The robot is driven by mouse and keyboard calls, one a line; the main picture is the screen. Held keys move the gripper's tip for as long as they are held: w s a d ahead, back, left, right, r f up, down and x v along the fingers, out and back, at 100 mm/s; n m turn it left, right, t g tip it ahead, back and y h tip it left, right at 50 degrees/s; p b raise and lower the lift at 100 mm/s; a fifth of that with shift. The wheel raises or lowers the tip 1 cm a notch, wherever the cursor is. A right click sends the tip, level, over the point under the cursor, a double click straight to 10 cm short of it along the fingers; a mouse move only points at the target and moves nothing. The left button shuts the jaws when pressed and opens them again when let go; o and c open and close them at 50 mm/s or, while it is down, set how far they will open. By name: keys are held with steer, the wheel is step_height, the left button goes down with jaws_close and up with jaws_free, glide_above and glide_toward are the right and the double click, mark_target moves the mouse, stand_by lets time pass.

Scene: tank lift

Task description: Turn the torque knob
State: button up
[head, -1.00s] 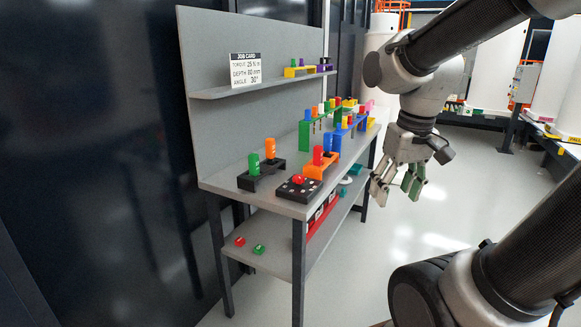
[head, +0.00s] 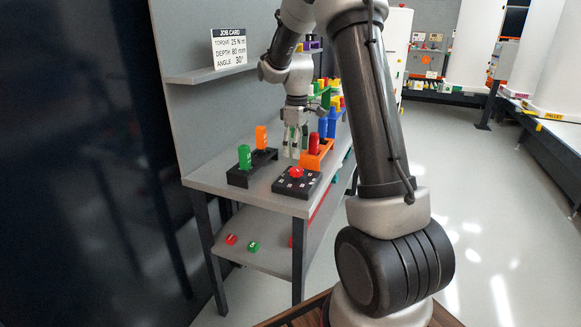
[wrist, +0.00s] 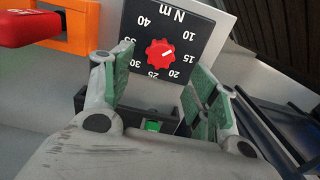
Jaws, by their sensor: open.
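The red torque knob (head: 296,172) sits on a black dial box (head: 284,187) near the bench's front corner. In the wrist view the knob (wrist: 160,53) is at the centre of the black dial face (wrist: 131,40), marked N m with numbers from 10 to 40. Its white mark seems to point right, near 10 to 15; the exact value is hard to read. My gripper (head: 292,150) is above and behind the dial box, pointing down. In the wrist view my gripper (wrist: 163,78) is open, its green-padded fingers apart either side of the dial, with nothing between them.
A job card (head: 229,48) reads torque 25 N m, depth 80 mm, angle 30°. A black holder (head: 240,178) with green and orange handles stands left of the dial. An orange holder (head: 317,158) with a red handle stands right. More coloured tools crowd behind.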

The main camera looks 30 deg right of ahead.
mark_target(296, 169)
step_height(296, 169, down, 8)
steer(key=shift+r, duration=0.15)
stand_by(0.3)
steer(key=c, duration=1)
